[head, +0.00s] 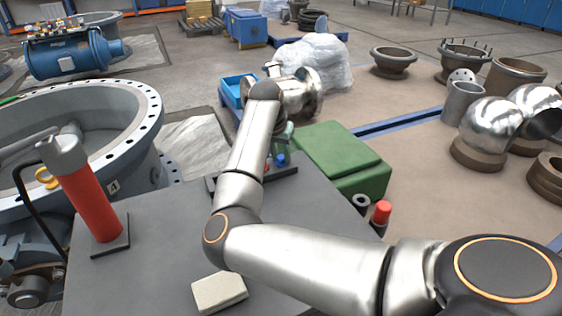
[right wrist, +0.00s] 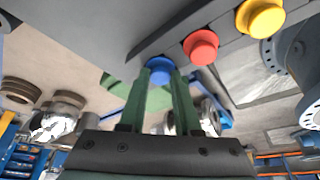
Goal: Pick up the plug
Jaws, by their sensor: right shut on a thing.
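A blue plug (right wrist: 159,70) is between the two green fingertips of my right gripper (right wrist: 160,78) in the right wrist view. The gripper is shut on it. I cannot tell whether the blue plug is clear of the rack. My left gripper is not in view.
The grey table (head: 160,235) carries a red cylinder on a stand (head: 92,200) at left and a beige block (head: 219,291) at the front. A green box (head: 340,160) stands behind the right edge. A large flanged ring (head: 150,115) is at left.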

